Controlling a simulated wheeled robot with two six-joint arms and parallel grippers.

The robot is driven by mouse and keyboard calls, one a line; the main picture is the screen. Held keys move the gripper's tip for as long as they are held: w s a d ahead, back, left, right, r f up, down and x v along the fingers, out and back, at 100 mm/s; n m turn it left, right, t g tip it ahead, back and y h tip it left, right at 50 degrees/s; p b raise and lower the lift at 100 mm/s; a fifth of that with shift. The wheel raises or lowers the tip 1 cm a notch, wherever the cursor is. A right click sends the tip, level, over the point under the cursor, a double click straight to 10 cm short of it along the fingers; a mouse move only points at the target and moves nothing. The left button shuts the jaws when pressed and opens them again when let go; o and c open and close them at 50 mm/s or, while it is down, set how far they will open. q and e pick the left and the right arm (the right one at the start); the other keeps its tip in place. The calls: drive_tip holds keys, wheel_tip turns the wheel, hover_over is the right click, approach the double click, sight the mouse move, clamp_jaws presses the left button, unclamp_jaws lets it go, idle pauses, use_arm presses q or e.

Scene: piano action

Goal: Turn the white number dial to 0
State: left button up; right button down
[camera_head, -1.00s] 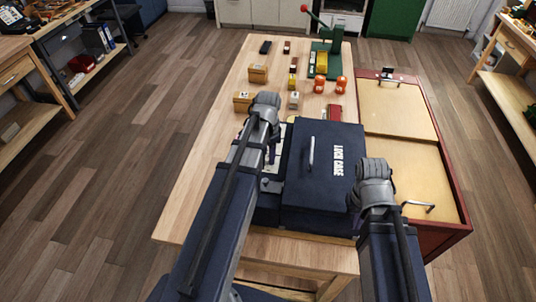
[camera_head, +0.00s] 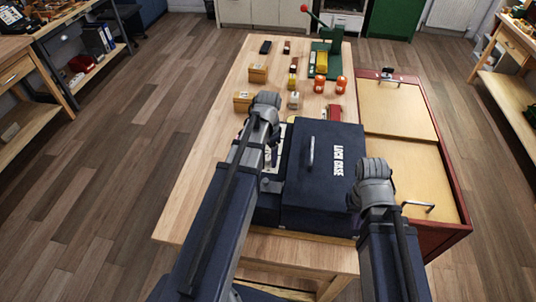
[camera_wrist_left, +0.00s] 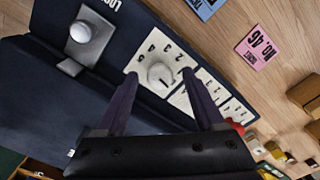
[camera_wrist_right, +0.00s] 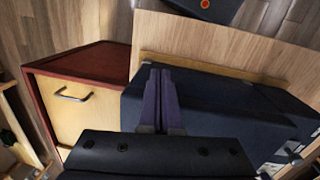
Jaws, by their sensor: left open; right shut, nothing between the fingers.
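The white number dial (camera_wrist_left: 160,74) is a round knob on a white plate (camera_wrist_left: 135,62) with dark numerals, set in the navy lock case (camera_head: 318,205). The numeral it points at is too small to read for sure. My left gripper (camera_wrist_left: 160,78) is open, with one dark finger on each side of the dial in the left wrist view; contact cannot be told. In the head view my left wrist hides the dial. My right gripper (camera_wrist_right: 162,72) is shut and empty, over the navy case.
A silver knob (camera_wrist_left: 82,32) sits beside the dial plate, and more labelled white plates (camera_wrist_left: 222,92) lie on its other side. A red-framed cabinet (camera_head: 452,228) stands right of the wooden table (camera_head: 200,185). Small boxes (camera_head: 257,73) and orange pieces (camera_head: 341,85) lie further back.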

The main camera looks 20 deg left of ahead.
sight(268, 157)
use_arm(q)
drive_tip(key=shift+r+p, duration=3.9)
drive_tip(key=shift+r, duration=0.05)
use_arm(e)
wheel_tip(268, 157, up, 8)
use_arm(q)
drive_tip(key=shift+f, duration=0.1)
use_arm(e)
drive_tip(key=shift+f, duration=0.15)
